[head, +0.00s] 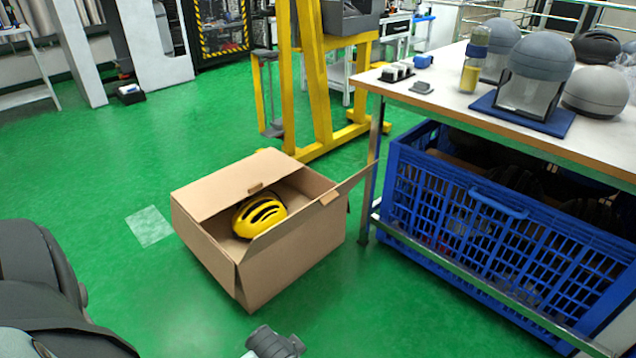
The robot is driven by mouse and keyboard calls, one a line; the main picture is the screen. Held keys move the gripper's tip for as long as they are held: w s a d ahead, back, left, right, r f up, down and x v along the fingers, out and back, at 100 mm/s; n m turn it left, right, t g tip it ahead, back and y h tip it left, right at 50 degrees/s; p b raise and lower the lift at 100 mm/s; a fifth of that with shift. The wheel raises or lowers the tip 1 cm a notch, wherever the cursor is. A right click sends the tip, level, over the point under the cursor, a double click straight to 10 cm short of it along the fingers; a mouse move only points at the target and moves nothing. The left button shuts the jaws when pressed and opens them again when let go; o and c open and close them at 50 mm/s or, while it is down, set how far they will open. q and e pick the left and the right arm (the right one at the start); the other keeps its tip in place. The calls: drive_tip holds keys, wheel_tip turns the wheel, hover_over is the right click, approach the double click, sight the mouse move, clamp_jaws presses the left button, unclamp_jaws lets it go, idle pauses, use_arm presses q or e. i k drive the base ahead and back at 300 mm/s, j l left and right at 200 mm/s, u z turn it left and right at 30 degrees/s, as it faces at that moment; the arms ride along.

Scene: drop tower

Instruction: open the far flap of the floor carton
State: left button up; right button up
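An open brown floor carton (290,262) stands on the green floor, left of the table. The near flap (300,222) stands up along the near side and juts past the right corner. A yellow helmet (259,215) lies inside, partly hidden by the flaps. A small grey piece of my arm or gripper (274,343) shows at the bottom edge, apart from the carton; its fingers are not clear. My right gripper is not in view.
A worktable (455,100) with grey helmets on top stands at right, over a blue crate (480,215). Its leg is close to the carton's right corner. A yellow frame (315,90) stands behind the carton. The floor left of the carton is clear, with a pale patch (149,226).

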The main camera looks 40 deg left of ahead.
sight(201, 199)
drive_tip(key=l+u, duration=0.1)
drive_tip(key=u, duration=0.75)
drive_tip(key=k+l+u, duration=0.1)
drive_tip(key=u, duration=0.3)
